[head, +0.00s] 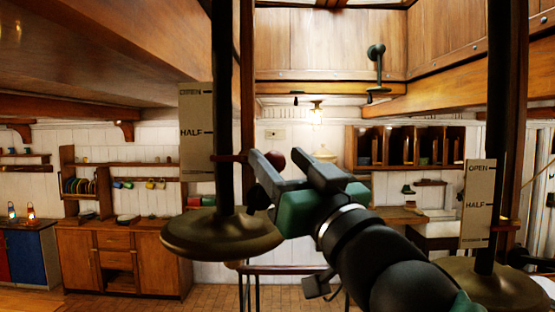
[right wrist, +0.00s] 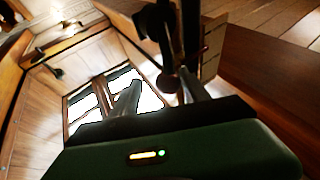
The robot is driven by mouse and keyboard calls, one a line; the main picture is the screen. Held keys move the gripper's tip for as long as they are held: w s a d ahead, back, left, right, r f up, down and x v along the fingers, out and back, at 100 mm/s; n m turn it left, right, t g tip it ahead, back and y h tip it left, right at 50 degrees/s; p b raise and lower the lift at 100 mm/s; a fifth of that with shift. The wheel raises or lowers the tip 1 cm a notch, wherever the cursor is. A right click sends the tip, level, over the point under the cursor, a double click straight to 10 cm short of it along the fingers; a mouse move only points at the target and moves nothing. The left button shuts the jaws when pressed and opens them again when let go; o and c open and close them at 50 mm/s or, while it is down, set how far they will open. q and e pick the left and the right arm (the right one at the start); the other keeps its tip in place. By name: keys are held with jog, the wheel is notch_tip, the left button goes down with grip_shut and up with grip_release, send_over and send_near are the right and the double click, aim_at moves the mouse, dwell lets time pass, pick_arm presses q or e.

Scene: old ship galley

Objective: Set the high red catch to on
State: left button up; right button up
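A red catch shows on the left dark post in the head view: a thin red arm (head: 229,158) ending in a dark red ball knob (head: 274,158), beside a plate marked OPEN and HALF. The arm sits a little below the HALF mark. My right gripper (head: 283,163) reaches up to the knob with its fingers apart. In the right wrist view the knob (right wrist: 168,83) shows between the open fingers, nearer the right one; I cannot tell whether they touch it. No "on" label is readable. My left gripper is not in view.
A second post with a scale plate (head: 477,200) and a lower red pointer (head: 506,228) stands at the right. Round brass flanges (head: 222,238) surround the posts. A dark green lever (head: 376,65) hangs high at the back. Cabinets (head: 130,262) and shelves line the far wall.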

jog(key=shift+s, duration=0.15)
jog(key=shift+c, duration=1.2)
jog(key=shift+s+a, duration=0.1)
jog(key=shift+c, duration=1.1)
jog(key=shift+a, duration=0.55)
jog(key=c, duration=0.5)
jog(key=shift+a, duration=0.1)
grip_shut()
jog(key=shift+f, duration=0.1)
jog(key=shift+w, duration=0.2)
